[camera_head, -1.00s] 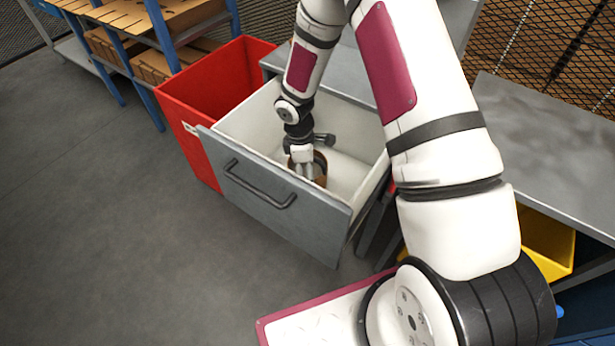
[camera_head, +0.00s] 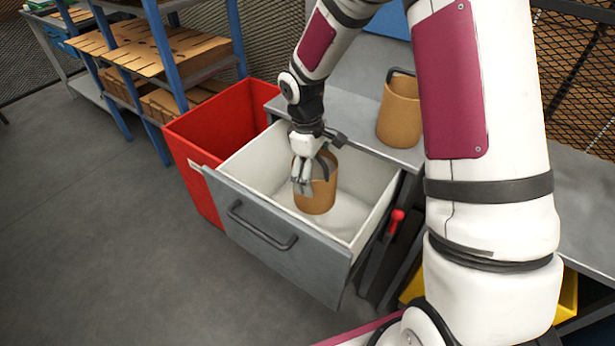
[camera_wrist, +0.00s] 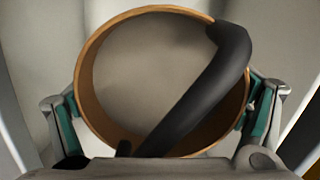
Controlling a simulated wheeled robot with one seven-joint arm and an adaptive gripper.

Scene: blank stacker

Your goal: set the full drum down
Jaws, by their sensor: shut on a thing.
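A brown cylindrical drum (camera_head: 321,199) with a dark curved handle is upright in the mouth of the open drawer (camera_head: 262,232). My gripper (camera_head: 304,184) is shut on it from above. In the wrist view, the fingers grip either side of the drum's round rim (camera_wrist: 88,65), and its black handle (camera_wrist: 195,95) crosses the opening diagonally. The inside looks pale grey; I cannot tell whether that is a fill or a bottom. A second brown drum (camera_head: 398,112) with a dark handle stands on the grey bench top (camera_head: 350,118), right of the drawer.
A red bin (camera_head: 190,170) stands directly left of the drawer. Blue-framed shelves (camera_head: 165,65) with cardboard stand at the back left. A red-knobbed lever (camera_head: 397,215) is right of the drawer. Bench top beside the second drum is clear. My upper arm hides part of the right side.

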